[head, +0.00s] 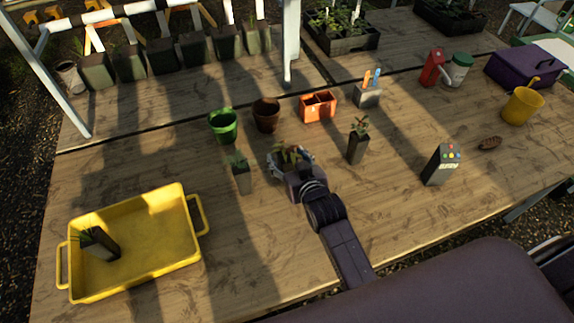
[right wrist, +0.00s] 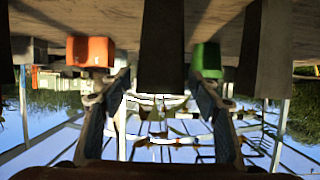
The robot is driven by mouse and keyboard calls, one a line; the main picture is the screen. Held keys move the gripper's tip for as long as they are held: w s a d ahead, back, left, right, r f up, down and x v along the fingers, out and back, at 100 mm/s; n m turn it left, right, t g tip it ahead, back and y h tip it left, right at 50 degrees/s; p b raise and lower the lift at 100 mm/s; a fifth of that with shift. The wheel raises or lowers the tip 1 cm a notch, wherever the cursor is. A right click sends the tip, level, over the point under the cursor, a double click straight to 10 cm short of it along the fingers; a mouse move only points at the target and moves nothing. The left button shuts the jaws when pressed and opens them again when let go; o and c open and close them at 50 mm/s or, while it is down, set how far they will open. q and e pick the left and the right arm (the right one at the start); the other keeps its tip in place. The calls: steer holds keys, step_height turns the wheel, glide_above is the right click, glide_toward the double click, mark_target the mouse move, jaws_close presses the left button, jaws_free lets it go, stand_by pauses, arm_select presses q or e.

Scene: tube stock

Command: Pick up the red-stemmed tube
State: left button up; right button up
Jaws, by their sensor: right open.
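My right gripper (head: 288,158) is over the table's middle with open jaws. A dark tube with a leafy plant (head: 290,153) is at its jaws, mostly hidden by the gripper in the head view. The right wrist view is upside down and shows this dark tube (right wrist: 161,45) centred between the fingers, its thin stems hanging lower in the picture. I cannot tell whether it is between the fingertips or just beyond. Another planted tube (head: 241,174) stands left of the gripper, and one with reddish leaves (head: 357,146) stands to the right. Stem colours are too small to confirm. My left gripper is not in view.
A yellow tray (head: 150,255) at the left holds a tilted planted tube (head: 104,245). Behind the gripper stand a green pot (head: 223,127), a brown pot (head: 266,117) and an orange container (head: 318,108). Bare table lies between.

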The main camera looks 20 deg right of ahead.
steer(key=c, duration=1.3)
steer(key=shift+r, duration=0.1)
steer(key=shift+c, duration=0.2)
